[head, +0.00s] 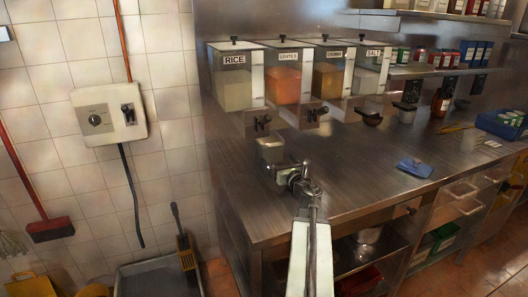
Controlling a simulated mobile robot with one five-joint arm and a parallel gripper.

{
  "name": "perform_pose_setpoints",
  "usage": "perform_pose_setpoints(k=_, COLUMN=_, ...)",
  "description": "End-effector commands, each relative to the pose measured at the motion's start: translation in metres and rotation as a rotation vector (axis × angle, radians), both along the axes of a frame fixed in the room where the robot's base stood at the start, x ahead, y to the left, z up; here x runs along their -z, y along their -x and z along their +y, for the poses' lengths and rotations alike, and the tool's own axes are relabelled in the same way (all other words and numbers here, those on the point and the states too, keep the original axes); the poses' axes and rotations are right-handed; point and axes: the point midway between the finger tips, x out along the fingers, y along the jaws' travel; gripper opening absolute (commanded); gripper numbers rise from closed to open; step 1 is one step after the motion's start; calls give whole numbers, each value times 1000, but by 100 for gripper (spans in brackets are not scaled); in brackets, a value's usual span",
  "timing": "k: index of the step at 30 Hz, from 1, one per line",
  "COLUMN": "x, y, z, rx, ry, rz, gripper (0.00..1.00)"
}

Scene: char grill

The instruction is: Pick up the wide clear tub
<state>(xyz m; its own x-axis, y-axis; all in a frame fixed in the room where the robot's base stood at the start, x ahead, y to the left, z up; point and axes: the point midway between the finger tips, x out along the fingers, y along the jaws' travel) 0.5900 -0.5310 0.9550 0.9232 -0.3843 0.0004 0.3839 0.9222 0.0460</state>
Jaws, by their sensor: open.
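A small clear tub (271,149) stands on the steel counter, below and in front of the rice dispenser. It looks pale and squarish. My gripper (279,167) is over the counter just in front of the tub, on the near side. Its jaws are open with nothing seen between them. The gripper overlaps or comes close to the tub's lower edge, and I cannot tell whether they touch.
Wall dispensers labelled rice (236,90), lentils (285,85) and salt (371,78) hang behind the tub. The counter (350,180) between is clear.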

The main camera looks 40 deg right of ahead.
Motion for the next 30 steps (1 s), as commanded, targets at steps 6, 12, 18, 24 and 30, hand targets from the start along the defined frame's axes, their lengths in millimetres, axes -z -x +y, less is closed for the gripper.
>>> perform_pose_setpoints(k=6, x=0, y=-18, z=-5, rx=-3, ry=-1, rz=-1, gripper=100)
perform_pose_setpoints(k=12, x=-2, y=-43, z=-17, rx=-6, ry=-2, rz=-1, gripper=100)
perform_pose_setpoints(k=18, x=-1, y=-66, z=-26, rx=-5, ry=-1, rz=-2, gripper=100)
perform_pose_setpoints(k=24, x=-2, y=-65, z=-25, rx=-5, ry=-1, rz=-2, gripper=92)
perform_pose_setpoints(k=30, x=-2, y=-65, z=-24, rx=-6, ry=-1, rz=-2, gripper=36)
